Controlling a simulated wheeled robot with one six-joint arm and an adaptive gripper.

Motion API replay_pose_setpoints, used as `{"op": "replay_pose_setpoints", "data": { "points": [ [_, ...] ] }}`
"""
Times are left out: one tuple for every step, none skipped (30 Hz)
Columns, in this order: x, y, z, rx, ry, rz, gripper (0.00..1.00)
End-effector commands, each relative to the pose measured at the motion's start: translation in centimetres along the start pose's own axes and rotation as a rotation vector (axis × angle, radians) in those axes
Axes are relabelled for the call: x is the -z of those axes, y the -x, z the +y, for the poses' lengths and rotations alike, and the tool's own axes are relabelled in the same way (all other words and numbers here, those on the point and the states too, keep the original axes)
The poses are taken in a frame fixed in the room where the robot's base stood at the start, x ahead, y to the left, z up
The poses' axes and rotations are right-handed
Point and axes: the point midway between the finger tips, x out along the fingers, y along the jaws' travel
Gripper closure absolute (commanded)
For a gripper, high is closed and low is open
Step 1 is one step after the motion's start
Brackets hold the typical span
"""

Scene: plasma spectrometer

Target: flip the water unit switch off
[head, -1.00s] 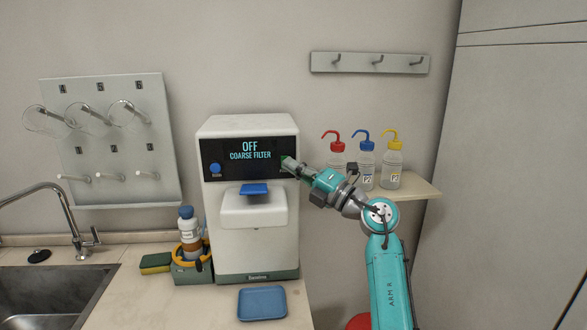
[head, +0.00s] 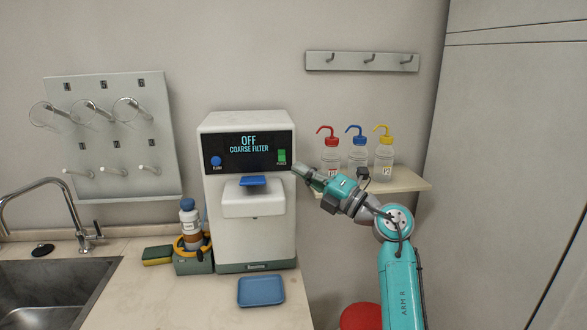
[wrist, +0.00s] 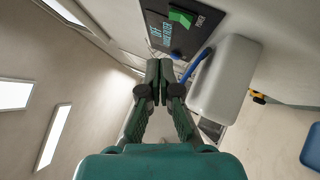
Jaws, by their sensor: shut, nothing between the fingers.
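The water unit (head: 250,238) is a white box on the counter with a black front panel. Its display (head: 248,145) reads "OFF" and "COARSE FILTER". The green power switch (head: 282,156) is at the right end of the panel. The switch also shows in the wrist view (wrist: 182,17), near the top, with its "POWER" label beside it. My gripper (head: 297,171) is just right of the panel, a little lower than the switch and apart from it. In the wrist view my gripper (wrist: 159,66) has its fingers together with nothing between them.
A blue paddle (head: 254,181) juts from the unit's front, and a blue tray (head: 261,291) lies on the counter below. Wash bottles (head: 358,154) stand on a shelf (head: 410,182) behind my arm. A sink (head: 50,290) is at left.

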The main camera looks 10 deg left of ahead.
Motion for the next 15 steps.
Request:
{"op": "replay_pose_setpoints", "data": {
  "points": [
    [-0.1,0.8,0.0,0.001,0.000,-0.002,1.00],
    [-0.1,1.3,0.1,0.001,0.000,-0.003,1.00],
    [-0.1,1.9,0.2,0.001,0.001,-0.003,1.00],
    [-0.1,2.3,0.3,0.001,0.001,-0.002,1.00],
    [-0.1,2.8,0.4,0.001,0.000,-0.002,1.00],
    [-0.1,3.4,0.5,0.001,0.000,-0.002,1.00],
    [-0.1,4.0,0.6,0.001,0.000,-0.003,1.00],
    [-0.1,4.4,0.7,0.002,0.000,-0.003,1.00],
    [-0.1,4.9,0.8,0.002,0.000,-0.002,1.00],
    [-0.1,5.2,0.9,0.002,0.001,-0.002,1.00],
    [-0.1,5.5,0.9,0.002,0.001,-0.002,1.00],
    [-0.1,5.9,1.0,0.002,0.001,-0.002,1.00],
    [-0.1,6.1,1.0,0.002,0.000,-0.002,1.00],
    [-0.1,6.3,1.0,0.002,0.000,-0.002,1.00],
    [-0.1,6.5,1.1,0.001,0.000,-0.001,1.00]
  ]
}}
